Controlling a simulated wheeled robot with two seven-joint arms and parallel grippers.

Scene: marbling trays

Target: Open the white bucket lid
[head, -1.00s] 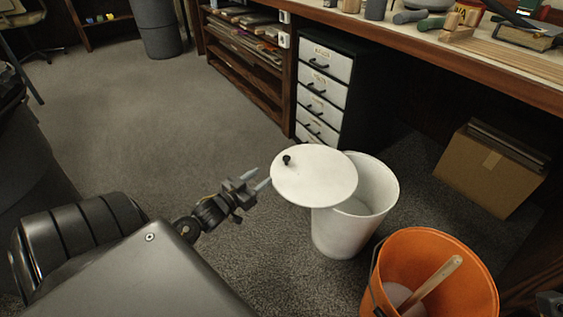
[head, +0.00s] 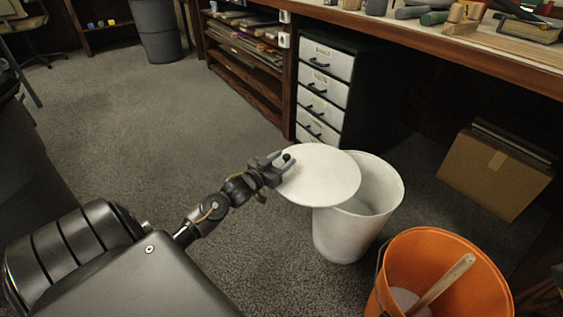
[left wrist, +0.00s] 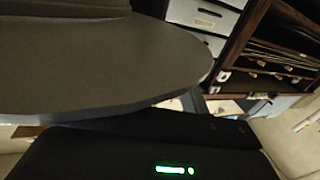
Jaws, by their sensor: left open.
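The white bucket (head: 345,238) stands on the carpet. Its round white lid (head: 328,182) sits shifted to the left, overhanging the rim, so the right part of the opening shows. A small black knob (head: 287,156) stands near the lid's far left edge. My left gripper (head: 283,160) is open at the lid's left edge, with its fingertips around or beside the knob; contact is not clear. In the left wrist view a large grey rounded surface, probably the lid (left wrist: 110,65), fills the upper left. My right gripper is not identifiable.
An orange bucket (head: 408,250) with a wooden-handled tool (head: 445,280) stands close at the lower right. A drawer cabinet (head: 325,95) and a workbench (head: 440,45) are behind. A cardboard box (head: 492,172) sits under the bench. Carpet to the left is clear.

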